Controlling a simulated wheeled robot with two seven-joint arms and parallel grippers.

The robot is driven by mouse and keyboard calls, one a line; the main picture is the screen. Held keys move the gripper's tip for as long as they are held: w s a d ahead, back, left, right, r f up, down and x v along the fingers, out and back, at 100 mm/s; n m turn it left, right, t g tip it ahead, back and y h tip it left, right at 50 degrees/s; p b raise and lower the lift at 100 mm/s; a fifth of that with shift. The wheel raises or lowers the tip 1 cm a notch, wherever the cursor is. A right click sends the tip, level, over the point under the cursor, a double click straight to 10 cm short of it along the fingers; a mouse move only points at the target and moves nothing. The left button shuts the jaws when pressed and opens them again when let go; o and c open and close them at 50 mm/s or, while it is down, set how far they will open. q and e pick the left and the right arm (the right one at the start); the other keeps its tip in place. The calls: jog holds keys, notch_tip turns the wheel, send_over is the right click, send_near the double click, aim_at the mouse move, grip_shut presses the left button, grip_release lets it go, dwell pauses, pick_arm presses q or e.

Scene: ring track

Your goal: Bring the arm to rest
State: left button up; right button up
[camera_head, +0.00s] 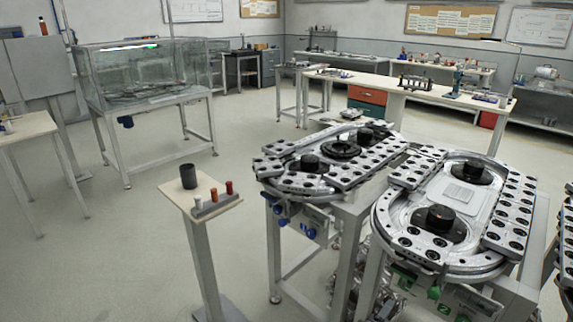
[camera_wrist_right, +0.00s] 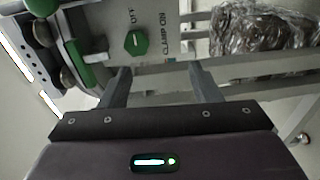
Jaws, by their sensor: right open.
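My right gripper (camera_wrist_right: 162,82) shows in the right wrist view with its two fingers well apart and nothing between them. Past the fingers is a pale panel (camera_wrist_right: 165,40) with a green knob (camera_wrist_right: 136,43) and the lettering "OFF" and "CLAMP ON". The knob lies up and to the left of the gap, apart from the fingertips as far as this view shows. In the head view I cannot make out the right gripper clearly. My left gripper is not in view.
Two oval ring tracks, the nearer (camera_head: 400,242) and the farther (camera_head: 262,170), stand on metal frames at right. A small stand (camera_head: 224,207) holds a black cylinder (camera_head: 188,176) and several small pegs. A foil-like bundle (camera_wrist_right: 262,28) shows in the wrist view. Floor (camera_head: 110,260) at left is clear.

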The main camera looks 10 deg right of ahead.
jog(key=s+a+f+m+g+y, duration=0.1)
jog(key=s+f+y, duration=0.3)
jog(key=f, duration=0.5)
jog(key=s+a+f+g+y, duration=0.1)
jog(key=s+a+f, duration=0.1)
jog(key=s+f, duration=0.55)
jog(key=s+a+f+m+g+y, duration=0.1)
jog(key=s+f+g+y, duration=0.15)
jog(key=s+f, duration=0.45)
jog(key=s+a+f+m+g+y, duration=0.1)
jog(key=s+f, duration=0.3)
jog(key=s, duration=0.5)
jog(key=s+a+f+m+g+y, duration=0.1)
jog(key=s+f+g+y, duration=0.1)
jog(key=s+f, duration=0.3)
jog(key=s+a+f+m+g+y, duration=0.2)
jog(key=s+f, duration=0.3)
jog(key=s, duration=0.8)
jog(key=shift+f+g, duration=0.25)
jog(key=shift+g, duration=0.4)
